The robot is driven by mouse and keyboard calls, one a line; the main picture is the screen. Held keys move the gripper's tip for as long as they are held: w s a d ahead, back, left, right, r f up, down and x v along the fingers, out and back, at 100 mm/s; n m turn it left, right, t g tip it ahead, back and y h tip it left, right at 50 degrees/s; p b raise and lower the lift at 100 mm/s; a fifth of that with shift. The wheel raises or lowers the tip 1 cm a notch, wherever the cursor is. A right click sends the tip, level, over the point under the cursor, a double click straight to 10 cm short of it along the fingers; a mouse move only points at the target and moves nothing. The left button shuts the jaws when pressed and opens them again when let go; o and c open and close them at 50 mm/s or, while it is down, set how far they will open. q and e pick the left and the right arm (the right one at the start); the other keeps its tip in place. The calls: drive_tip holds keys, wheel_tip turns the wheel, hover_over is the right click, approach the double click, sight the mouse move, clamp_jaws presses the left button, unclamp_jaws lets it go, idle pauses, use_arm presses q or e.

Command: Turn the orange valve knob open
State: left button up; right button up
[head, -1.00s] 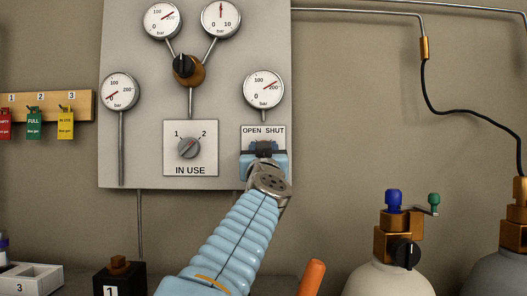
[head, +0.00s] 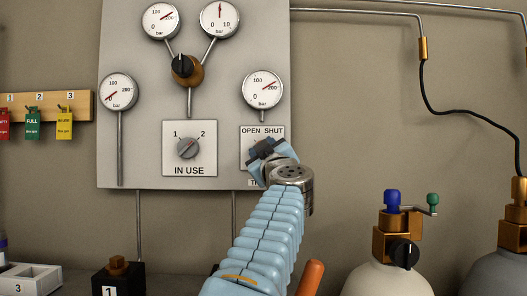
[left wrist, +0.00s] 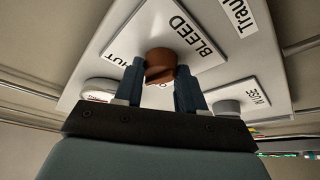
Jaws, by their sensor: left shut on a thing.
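The orange valve knob (left wrist: 160,62) shows orange-brown in the left wrist view, on a white plate marked BLEED (left wrist: 205,35). My left gripper (left wrist: 160,85) has its two dark blue fingers on either side of the knob, shut on it. In the head view the left gripper (head: 264,149) is at the plate marked OPEN and SHUT (head: 276,132), low on the right of the grey panel. It is tilted, its right side higher. There the gripper hides the knob and much of the plate. My right gripper is in neither view.
Left of the gripper is the IN USE selector (head: 188,147); a gauge (head: 263,89) is just above. An orange rod (head: 311,278) stands below, beside my arm. Gas cylinders with a blue knob (head: 392,200) and green knob (head: 433,199) stand at lower right.

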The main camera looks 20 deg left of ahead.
use_arm(q)
drive_tip(key=shift+n, duration=0.3)
drive_tip(key=o, duration=1)
drive_tip(key=r+v, duration=0.1)
drive_tip(key=v, duration=0.4)
drive_tip(key=r+b+v, duration=0.1)
drive_tip(key=v, duration=0.4)
drive_tip(key=s+d+r+b+v, duration=0.1)
drive_tip(key=v, duration=0.5)
drive_tip(key=shift+s+r, duration=0.1)
drive_tip(key=shift+r, duration=0.25)
